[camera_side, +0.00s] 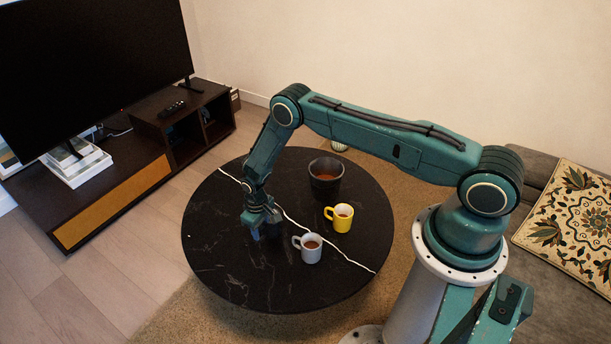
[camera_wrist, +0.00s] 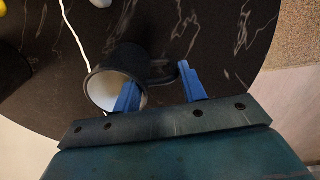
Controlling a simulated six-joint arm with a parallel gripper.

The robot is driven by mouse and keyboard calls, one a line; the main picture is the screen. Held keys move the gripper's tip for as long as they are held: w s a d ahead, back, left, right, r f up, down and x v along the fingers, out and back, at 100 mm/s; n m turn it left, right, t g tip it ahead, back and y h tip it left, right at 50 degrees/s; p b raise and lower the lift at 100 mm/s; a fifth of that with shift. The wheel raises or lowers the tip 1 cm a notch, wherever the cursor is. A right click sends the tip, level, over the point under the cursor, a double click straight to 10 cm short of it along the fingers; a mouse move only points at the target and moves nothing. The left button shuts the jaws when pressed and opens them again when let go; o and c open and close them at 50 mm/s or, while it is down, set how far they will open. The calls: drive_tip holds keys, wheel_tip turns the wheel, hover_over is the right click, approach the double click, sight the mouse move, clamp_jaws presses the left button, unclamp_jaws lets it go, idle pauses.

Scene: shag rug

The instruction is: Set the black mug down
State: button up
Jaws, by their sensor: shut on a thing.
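The black mug (camera_wrist: 93,71) has a pale inside and shows in the wrist view with its mouth towards the camera. Its handle points right. My gripper (camera_wrist: 158,76) is shut on it: one blue finger overlaps the mouth and the other is at the handle's outer end. In the side view my gripper (camera_side: 262,228) is low over the left-centre of the round black marble table (camera_side: 222,265). There the mug is dark against the dark top and hard to make out. I cannot tell whether its base touches the table.
A pale blue-grey mug (camera_side: 311,254) and a yellow mug (camera_side: 342,223) stand to the right of my gripper, both with brown contents. A larger dark pot (camera_side: 326,188) stands behind. The front left tabletop is clear.

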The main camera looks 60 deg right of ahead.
sight(263, 237)
drive_tip(key=shift+f, duration=1.85)
drive_tip(key=shift+f, duration=0.1)
drive_tip(key=o, duration=1.3)
drive_tip(key=shift+r, duration=6.1)
drive_tip(key=shift+r, duration=0.1)
